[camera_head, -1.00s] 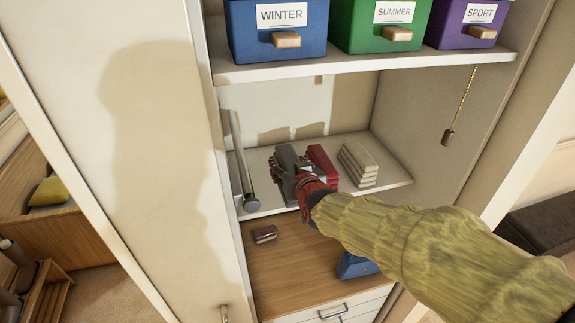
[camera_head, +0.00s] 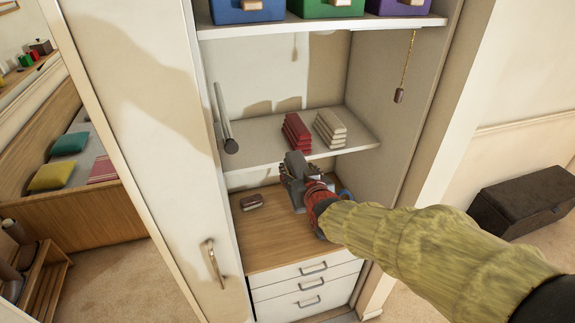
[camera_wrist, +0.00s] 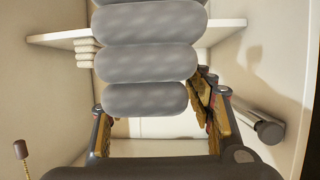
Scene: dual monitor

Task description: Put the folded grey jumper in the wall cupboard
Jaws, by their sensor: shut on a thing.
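My gripper (camera_head: 297,178) is shut on the folded grey jumper (camera_wrist: 150,60), which fills the middle of the wrist view as several puffy grey layers between my fingers. In the head view the jumper (camera_head: 294,163) is small and partly hidden by my gripper. They are in front of and below the edge of the middle shelf (camera_head: 262,150), over the wooden drawer top (camera_head: 285,245). The open cupboard stands around this shelf. I cannot tell whether it is the wall cupboard.
A red folded pile (camera_head: 297,132) and a cream folded pile (camera_head: 330,129) lie on the shelf, beside a grey rail (camera_head: 225,120). A small dark red item (camera_head: 251,202) lies on the drawer top. Blue, green and purple boxes stand above. A pull cord (camera_head: 402,75) hangs at right.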

